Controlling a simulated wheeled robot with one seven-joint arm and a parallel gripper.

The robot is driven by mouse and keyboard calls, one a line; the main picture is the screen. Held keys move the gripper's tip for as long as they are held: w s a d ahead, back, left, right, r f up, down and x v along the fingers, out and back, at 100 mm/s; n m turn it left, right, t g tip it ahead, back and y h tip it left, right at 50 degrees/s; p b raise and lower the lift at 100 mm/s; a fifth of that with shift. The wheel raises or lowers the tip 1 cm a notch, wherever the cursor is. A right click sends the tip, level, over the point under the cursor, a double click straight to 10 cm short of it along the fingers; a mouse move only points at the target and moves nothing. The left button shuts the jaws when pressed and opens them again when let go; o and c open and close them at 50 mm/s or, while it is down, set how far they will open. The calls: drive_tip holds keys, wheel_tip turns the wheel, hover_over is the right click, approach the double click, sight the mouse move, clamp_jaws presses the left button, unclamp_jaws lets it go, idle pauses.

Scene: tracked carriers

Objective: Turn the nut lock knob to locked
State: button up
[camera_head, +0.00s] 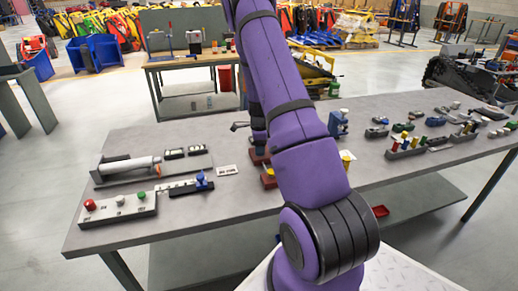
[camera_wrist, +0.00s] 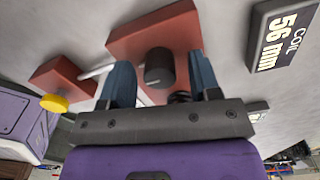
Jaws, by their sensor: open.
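In the wrist view, a dark round knob (camera_wrist: 158,66) with a pale mark on its side stands on a red block (camera_wrist: 180,26). I take it for the nut lock knob, but no label naming it is readable. My gripper (camera_wrist: 159,78) is open, with one blue finger to the left of the knob and one to the right. Gaps show between the fingers and the knob.
A smaller red block (camera_wrist: 64,76) with a yellow knob (camera_wrist: 54,103) sits left of the gripper. A pale rod runs between the blocks. On the grey table (camera_head: 118,148), a button box (camera_head: 120,206) stands left and several small parts lie right.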

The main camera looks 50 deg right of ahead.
drive_tip(key=shift+f, duration=0.3)
drive_tip(key=c, duration=0.9)
drive_tip(key=n, duration=1.1)
drive_tip(key=shift+n, duration=0.4)
